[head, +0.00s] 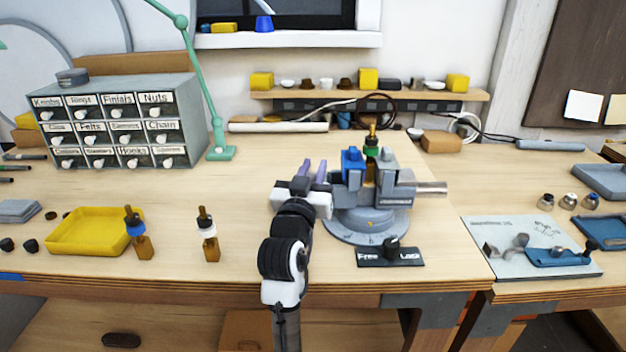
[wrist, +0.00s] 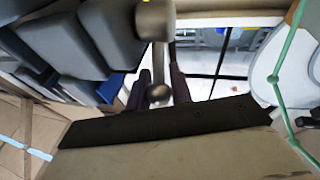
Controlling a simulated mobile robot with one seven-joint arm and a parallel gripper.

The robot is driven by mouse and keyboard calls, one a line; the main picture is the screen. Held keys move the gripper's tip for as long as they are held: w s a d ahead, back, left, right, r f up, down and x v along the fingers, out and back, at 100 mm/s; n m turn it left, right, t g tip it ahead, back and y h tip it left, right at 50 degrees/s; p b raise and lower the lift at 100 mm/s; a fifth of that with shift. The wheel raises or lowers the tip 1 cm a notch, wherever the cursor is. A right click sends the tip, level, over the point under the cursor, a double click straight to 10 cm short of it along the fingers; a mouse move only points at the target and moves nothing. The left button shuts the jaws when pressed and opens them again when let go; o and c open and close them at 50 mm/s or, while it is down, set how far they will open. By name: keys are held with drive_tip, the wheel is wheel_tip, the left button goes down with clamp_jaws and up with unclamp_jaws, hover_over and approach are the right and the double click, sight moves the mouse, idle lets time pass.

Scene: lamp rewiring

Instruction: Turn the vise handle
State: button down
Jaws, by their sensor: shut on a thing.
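The grey vise (head: 375,215) stands on a round base at the bench middle, its blue-padded jaws (head: 352,162) on top. An amber dropper bottle with a green collar (head: 371,147) stands upright at the jaws. My gripper (head: 314,172) is at the vise's left side, its purple fingers pointing away from me. In the wrist view, the vise handle (wrist: 158,93), a metal bar with a rounded end, lies between the two dark fingers (wrist: 161,88), which are shut on it. In the head view my gripper hides the handle.
A black Free/Lock plate with a knob (head: 390,256) lies in front of the vise. Two more amber bottles (head: 208,240) (head: 140,240) and a yellow tray (head: 85,235) are at left. A drawer cabinet (head: 120,125) and green lamp arm (head: 203,90) stand behind.

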drive_tip(key=c, duration=1.3)
unclamp_jaws()
drive_tip(key=shift+w, duration=0.1)
drive_tip(key=shift+s+a+f+b, duration=0.1)
drive_tip(key=shift+s+f+b, duration=0.1)
drive_tip(key=shift+s+b, duration=0.2)
drive_tip(key=s+a+p, duration=0.1)
drive_tip(key=s+p, duration=0.1)
drive_tip(key=s, duration=0.2)
drive_tip(key=s+a+p, duration=0.1)
drive_tip(key=s+p, duration=0.2)
drive_tip(key=s, duration=0.1)
drive_tip(key=s+a+p, duration=0.1)
drive_tip(key=s+p, duration=0.1)
drive_tip(key=s, duration=0.2)
drive_tip(key=shift+r, duration=0.15)
